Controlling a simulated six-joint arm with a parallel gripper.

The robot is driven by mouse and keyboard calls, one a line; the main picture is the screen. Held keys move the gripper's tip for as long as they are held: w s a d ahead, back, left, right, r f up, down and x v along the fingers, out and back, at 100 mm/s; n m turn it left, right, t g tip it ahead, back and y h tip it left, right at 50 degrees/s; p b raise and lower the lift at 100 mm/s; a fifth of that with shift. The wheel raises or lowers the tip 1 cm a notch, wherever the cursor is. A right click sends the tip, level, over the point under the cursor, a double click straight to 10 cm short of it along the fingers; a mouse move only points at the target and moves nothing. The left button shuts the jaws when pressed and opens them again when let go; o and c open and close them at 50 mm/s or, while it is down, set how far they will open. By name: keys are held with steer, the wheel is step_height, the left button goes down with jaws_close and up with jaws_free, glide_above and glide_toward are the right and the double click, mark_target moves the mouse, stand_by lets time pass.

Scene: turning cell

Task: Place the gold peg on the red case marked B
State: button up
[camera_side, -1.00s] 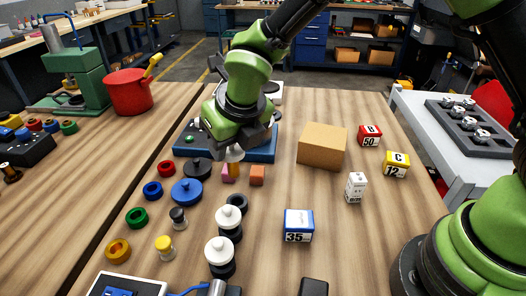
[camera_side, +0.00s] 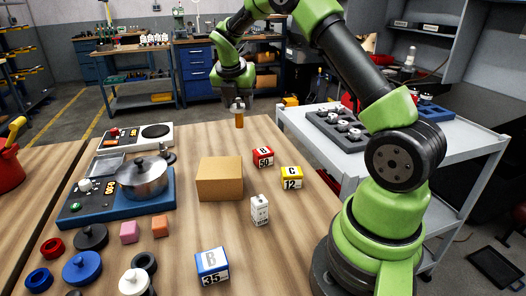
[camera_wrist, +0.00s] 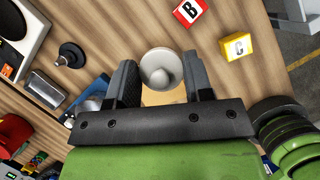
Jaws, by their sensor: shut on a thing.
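The gold peg (camera_side: 239,121) hangs upright below my gripper (camera_side: 239,105) in the side view, in the air above the far part of the wooden table. My gripper is shut on its pale upper part; in the wrist view the peg's pale round top (camera_wrist: 158,62) lies between the two fingers (camera_wrist: 160,85). The red case (camera_side: 263,158) marked B, with 50 on its front, stands on the table lower and slightly right of the peg in the side view. The red case also shows in the wrist view (camera_wrist: 187,11), ahead and right of the fingers. The peg and case are apart.
A yellow case (camera_side: 291,178) marked C stands right of the red one. A cardboard box (camera_side: 219,179) is to the left. A white case (camera_side: 259,210) and a blue case (camera_side: 212,265) are nearer. A pot (camera_side: 146,178) sits on a blue unit.

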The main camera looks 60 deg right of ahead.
steer(key=s+d+m+g, duration=0.1)
steer(key=s+d+m, duration=0.25)
steer(key=d, duration=0.25)
glide_above(263, 151)
step_height(263, 151, down, 5)
steer(key=shift+n, duration=0.25)
steer(key=shift+d+f, duration=0.15)
steer(key=shift+f, duration=2)
steer(key=shift+f, duration=0.1)
steer(key=o, duration=1)
steer(key=shift+o, duration=0.2)
